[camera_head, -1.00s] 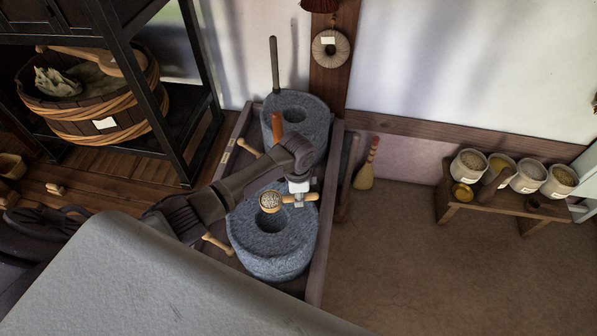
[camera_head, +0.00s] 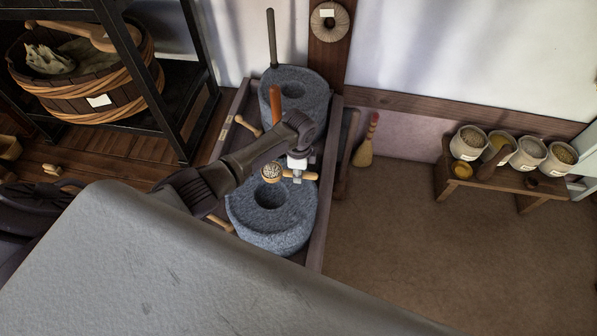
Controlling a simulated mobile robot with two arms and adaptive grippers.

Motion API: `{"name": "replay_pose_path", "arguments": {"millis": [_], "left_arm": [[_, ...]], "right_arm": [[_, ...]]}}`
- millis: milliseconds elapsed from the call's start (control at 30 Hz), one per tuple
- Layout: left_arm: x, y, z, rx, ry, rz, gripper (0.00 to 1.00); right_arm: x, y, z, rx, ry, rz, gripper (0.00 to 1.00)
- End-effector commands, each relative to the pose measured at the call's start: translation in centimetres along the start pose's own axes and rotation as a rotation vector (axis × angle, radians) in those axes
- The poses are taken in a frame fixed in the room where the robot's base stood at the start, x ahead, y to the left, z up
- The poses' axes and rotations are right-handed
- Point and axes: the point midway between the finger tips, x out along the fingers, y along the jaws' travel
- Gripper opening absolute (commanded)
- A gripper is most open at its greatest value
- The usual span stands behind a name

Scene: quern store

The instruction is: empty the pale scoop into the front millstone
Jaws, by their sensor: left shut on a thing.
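The pale scoop (camera_head: 272,173) is a small wooden bowl holding grain, with its handle pointing right. My left gripper (camera_head: 298,176) is shut on the handle and holds the scoop above the front millstone (camera_head: 278,229). The scoop looks about level, with grain showing in its bowl. The front millstone is a grey stone with a round hole (camera_head: 270,194) on top, just below the scoop in the picture. My left arm crosses from the left and hides part of the stone. My right gripper is not in view.
A back millstone (camera_head: 308,100) with an upright handle stands behind in the same wooden tray (camera_head: 318,232). A bench (camera_head: 487,182) with several grain pots is at the right. A broom (camera_head: 365,148) leans near the wall. A wooden tub (camera_head: 100,95) sits on the left rack.

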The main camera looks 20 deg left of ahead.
Motion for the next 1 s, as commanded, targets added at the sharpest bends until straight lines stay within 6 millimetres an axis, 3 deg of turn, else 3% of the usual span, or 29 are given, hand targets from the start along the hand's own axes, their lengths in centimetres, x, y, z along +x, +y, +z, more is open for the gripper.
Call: {"name": "replay_pose_path", "arguments": {"millis": [433,500,600,900,1000], "left_arm": [[3.4,0.0,0.0,-0.001,0.0,0.0,0.0],[2.6,0.4,0.1,0.003,-0.002,-0.08,0.0],[2.6,0.2,0.1,0.0,0.0,-0.19,0.0],[3.0,-0.3,-0.1,-0.004,-0.001,0.006,0.0],[2.5,0.1,0.1,0.0,-0.002,-0.035,0.0]], "right_arm": [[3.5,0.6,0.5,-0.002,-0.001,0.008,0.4],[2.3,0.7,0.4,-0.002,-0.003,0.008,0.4],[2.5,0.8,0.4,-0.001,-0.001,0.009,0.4],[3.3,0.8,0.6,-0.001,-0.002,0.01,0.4],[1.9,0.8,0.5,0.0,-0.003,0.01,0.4]]}}
